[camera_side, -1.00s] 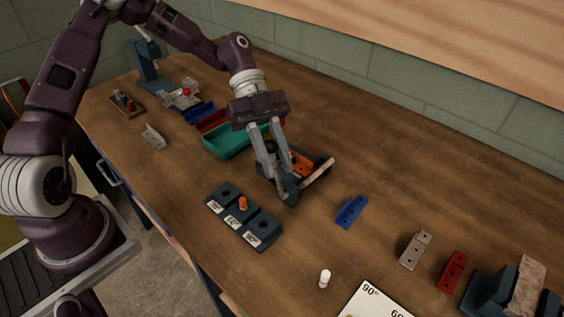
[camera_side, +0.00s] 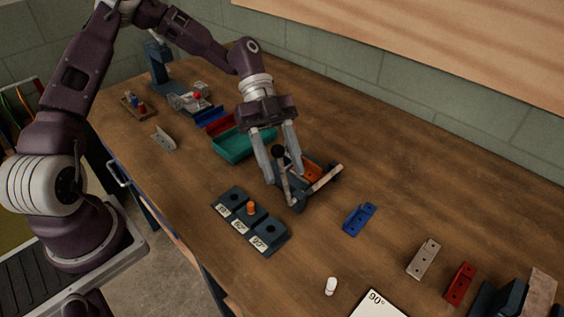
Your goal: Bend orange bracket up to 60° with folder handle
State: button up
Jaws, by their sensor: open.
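The orange bracket (camera_side: 312,171) sits in the dark folder (camera_side: 299,203) at the middle of the bench, partly hidden by my gripper. I cannot read its bend angle. The folder handle is a pale rod with a black knob (camera_side: 278,151), standing roughly upright at the folder's left side. A longer pale bar (camera_side: 325,180) lies across the folder's right side. My gripper (camera_side: 284,178) is open above the folder. Its two fingers are spread, with the handle between them in the picture. I cannot tell whether a finger touches it.
A dark block with several labelled holes (camera_side: 250,222) stands in front, an orange peg (camera_side: 250,208) in its middle section. A teal tray (camera_side: 237,147) is behind. Blue (camera_side: 360,219), grey (camera_side: 423,259) and red (camera_side: 460,284) brackets and a white peg (camera_side: 331,286) lie to the right.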

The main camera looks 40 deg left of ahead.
jog(key=shift+a, duration=0.1)
jog(key=v, duration=0.7)
jog(key=r+n, duration=0.1)
jog(key=s+d+r+y, duration=0.1)
jog(key=s+d+r+n+y, duration=0.1)
jog(key=shift+d+r+n+t, duration=0.15)
jog(key=shift+r+n+t, duration=0.1)
jog(key=shift+n+t, duration=0.05)
jog(key=s+a+r+n+t+y, duration=0.2)
jog(key=s+r+n+t+y, duration=0.1)
jog(key=s+n, duration=0.6)
jog(key=s+a+r+n+t+y, duration=0.3)
jog(key=s+n+t, duration=0.3)
jog(key=s+n, duration=0.4)
jog(key=shift+r+y, duration=0.3)
jog(key=shift+y, duration=0.6)
